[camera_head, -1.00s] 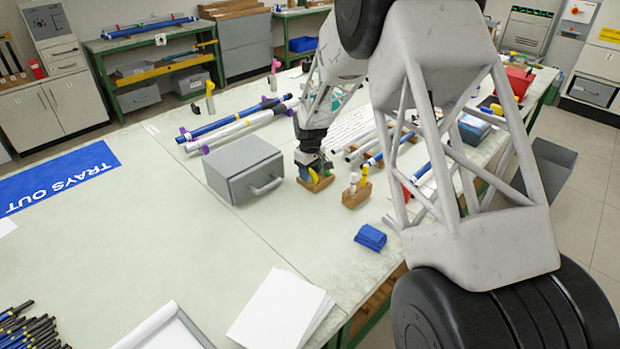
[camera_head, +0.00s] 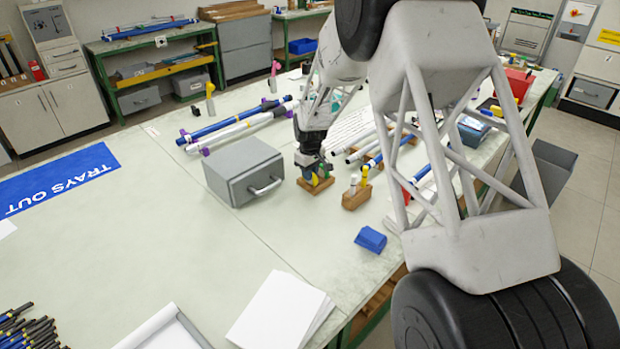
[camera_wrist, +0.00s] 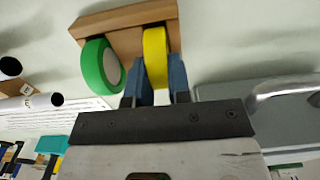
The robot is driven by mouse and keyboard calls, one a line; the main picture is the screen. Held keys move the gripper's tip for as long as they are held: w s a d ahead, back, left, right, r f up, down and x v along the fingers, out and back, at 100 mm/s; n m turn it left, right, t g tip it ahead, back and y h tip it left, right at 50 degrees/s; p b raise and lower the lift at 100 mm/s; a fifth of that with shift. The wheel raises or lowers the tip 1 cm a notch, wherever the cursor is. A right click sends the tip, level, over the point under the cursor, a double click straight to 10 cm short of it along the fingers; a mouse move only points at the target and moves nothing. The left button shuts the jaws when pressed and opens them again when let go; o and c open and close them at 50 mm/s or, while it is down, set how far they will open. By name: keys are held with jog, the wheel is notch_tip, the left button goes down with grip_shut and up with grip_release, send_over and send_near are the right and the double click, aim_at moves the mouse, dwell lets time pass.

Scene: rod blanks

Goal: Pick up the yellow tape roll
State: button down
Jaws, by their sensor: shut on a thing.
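The yellow tape roll (camera_wrist: 155,56) stands on edge at a small wooden holder (camera_wrist: 128,22) in the wrist view, beside a green tape roll (camera_wrist: 98,66). My gripper (camera_wrist: 158,82) is shut on the yellow tape roll, with one blue finger on each side of it. In the head view my gripper (camera_head: 315,169) is low over the holder (camera_head: 316,185) on the bench, right of the grey box. The yellow roll is mostly hidden there. I cannot tell whether the roll is clear of the holder.
A grey box with a handle (camera_head: 243,170) stands close left of my gripper. A second wooden block (camera_head: 356,197) with small bottles is just right. A blue folded cloth (camera_head: 370,239) lies nearer. White and blue tubes (camera_head: 235,124) lie behind.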

jog(key=shift+r, duration=0.1)
jog(key=shift+r, duration=1.35)
jog(key=shift+s+r, duration=0.15)
jog(key=shift+r, duration=0.2)
jog(key=s+d+r, duration=0.1)
jog(key=s+d, duration=0.2)
jog(key=s, duration=1.2)
jog(key=shift+s+d+r, duration=0.15)
jog(key=shift+s+d, duration=0.05)
